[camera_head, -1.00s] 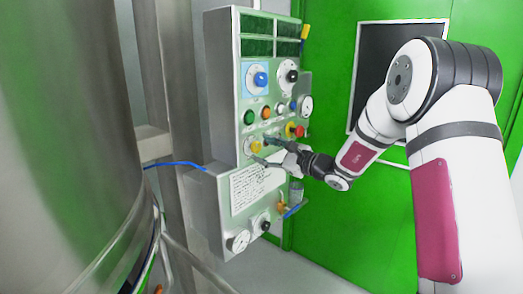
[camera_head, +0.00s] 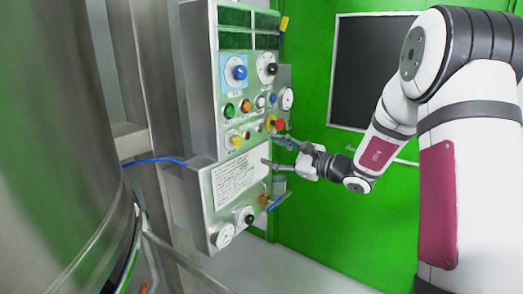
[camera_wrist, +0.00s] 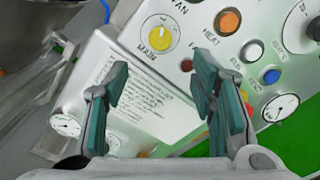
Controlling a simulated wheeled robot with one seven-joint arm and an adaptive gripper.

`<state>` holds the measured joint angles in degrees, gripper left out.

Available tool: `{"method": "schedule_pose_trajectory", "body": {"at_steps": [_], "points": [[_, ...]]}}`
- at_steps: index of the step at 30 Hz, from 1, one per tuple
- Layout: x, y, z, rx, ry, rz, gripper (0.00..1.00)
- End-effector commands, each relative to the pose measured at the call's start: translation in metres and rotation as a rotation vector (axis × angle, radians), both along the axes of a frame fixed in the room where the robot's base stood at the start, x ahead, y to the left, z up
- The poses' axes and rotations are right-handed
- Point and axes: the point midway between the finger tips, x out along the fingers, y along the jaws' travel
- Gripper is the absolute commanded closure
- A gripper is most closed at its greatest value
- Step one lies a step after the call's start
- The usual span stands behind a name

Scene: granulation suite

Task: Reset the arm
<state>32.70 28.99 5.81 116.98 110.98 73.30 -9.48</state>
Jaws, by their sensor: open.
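My gripper (camera_head: 270,152) is at the end of my white arm, which comes in from the right in the head view. It is in front of the lower right part of the control panel (camera_head: 203,160). In the wrist view my gripper (camera_wrist: 160,100) shows two teal-padded fingers spread apart with nothing between them. Behind the fingers are a printed label (camera_wrist: 150,105) and a yellow knob (camera_wrist: 159,39) marked MAIN. The fingers look apart from the panel face, though the exact gap is hard to tell.
A large steel vessel (camera_head: 60,150) fills the left. The panel carries a blue knob (camera_head: 236,70), a red button (camera_head: 279,125) and a lower gauge (camera_head: 224,235). A dark board (camera_head: 367,75) hangs on the green wall (camera_head: 330,215). Floor shows below right.

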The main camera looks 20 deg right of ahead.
Motion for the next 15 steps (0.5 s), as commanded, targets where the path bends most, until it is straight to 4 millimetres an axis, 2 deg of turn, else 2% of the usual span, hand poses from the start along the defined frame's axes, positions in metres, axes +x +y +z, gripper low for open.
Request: {"method": "schedule_pose_trajectory", "body": {"at_steps": [5, 8, 11, 12, 15], "points": [[-0.003, 0.007, 0.004, -0.013, -0.001, 0.018, 0.49], [-0.018, 0.031, 0.015, -0.069, 0.001, 0.088, 0.49], [-0.052, 0.073, 0.032, -0.184, 0.007, 0.217, 0.49], [-0.07, 0.091, 0.038, -0.244, 0.009, 0.28, 0.49], [-0.12, 0.129, 0.048, -0.408, 0.016, 0.432, 0.49]]}}
